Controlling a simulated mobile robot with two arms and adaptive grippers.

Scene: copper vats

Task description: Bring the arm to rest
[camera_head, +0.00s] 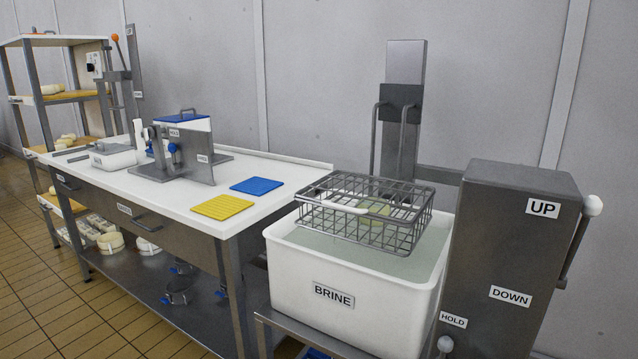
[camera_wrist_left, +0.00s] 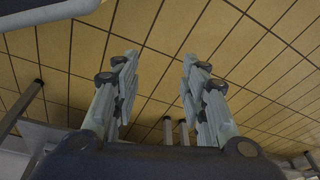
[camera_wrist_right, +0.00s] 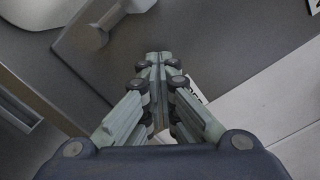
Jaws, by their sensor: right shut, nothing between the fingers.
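My left gripper (camera_wrist_left: 160,65) shows in the left wrist view with its two fingers spread apart. Nothing is between them, and the tiled floor lies behind. My right gripper (camera_wrist_right: 157,62) shows in the right wrist view with its fingertips together and nothing held. A white label (camera_wrist_right: 195,88) is partly hidden behind the right fingers. Neither gripper shows in the head view.
In the head view, a white BRINE tank (camera_head: 290,285) holds a wire basket (camera_head: 345,225) over its liquid. A grey lift box (camera_head: 505,240) with UP, DOWN and HOLD labels and a lever (camera_head: 579,240) stands at right. A white worktable (camera_head: 290,170) and shelves (camera_head: 75,97) are left.

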